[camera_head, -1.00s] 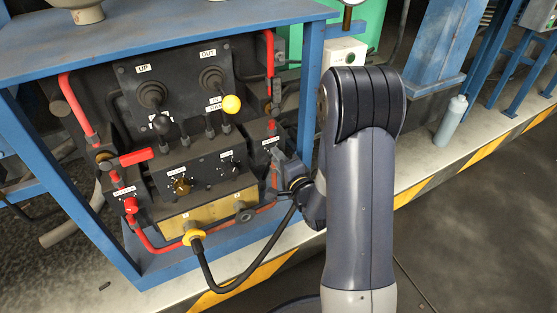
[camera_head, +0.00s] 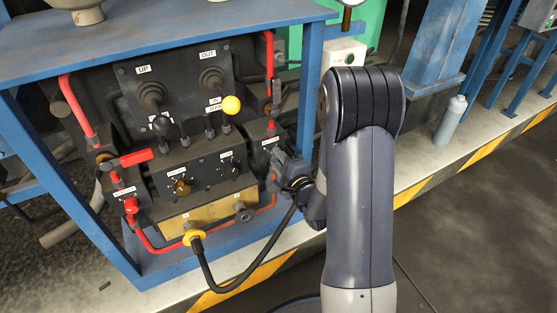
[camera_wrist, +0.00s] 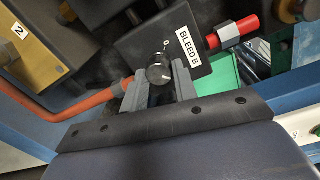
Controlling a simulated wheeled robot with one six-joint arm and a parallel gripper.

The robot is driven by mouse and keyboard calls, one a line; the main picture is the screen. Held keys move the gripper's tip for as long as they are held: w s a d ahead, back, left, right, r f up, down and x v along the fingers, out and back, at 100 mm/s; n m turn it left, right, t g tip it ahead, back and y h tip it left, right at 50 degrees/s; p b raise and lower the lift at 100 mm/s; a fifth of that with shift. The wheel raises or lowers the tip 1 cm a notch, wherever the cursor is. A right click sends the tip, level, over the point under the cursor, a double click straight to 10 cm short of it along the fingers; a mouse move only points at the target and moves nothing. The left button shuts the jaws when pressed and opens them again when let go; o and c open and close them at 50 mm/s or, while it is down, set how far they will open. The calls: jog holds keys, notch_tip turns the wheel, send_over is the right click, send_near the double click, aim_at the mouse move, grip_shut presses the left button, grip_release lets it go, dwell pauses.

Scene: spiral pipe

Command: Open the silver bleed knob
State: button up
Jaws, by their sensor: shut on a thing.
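The silver bleed knob (camera_wrist: 158,72) is round with a dark pointer line. It sits on a black block beside a white "BLEED B" label (camera_wrist: 188,48), with a small "0" mark above it. My gripper (camera_wrist: 159,75) is shut on the knob, one grey finger on its left and one on its right. In the head view my gripper (camera_head: 281,168) is at the right end of the panel, and the knob is hidden there.
A red pipe (camera_wrist: 95,97) runs left of the gripper, and a red-tipped fitting (camera_wrist: 236,30) is at upper right. A yellow-ended hose (camera_head: 203,262) hangs below the panel. Blue frame posts (camera_head: 306,110) flank the panel closely.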

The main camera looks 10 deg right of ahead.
jog(key=o, duration=1)
jog(key=shift+c, duration=0.2)
jog(key=p+v, duration=0.1)
jog(key=v, duration=0.9)
jog(key=shift+s, duration=0.4)
jog(key=shift+w+d+f, duration=0.1)
jog(key=b+x, duration=0.1)
jog(key=x, duration=0.9)
jog(key=shift+w, duration=0.35)
jog(key=shift+s, duration=0.15)
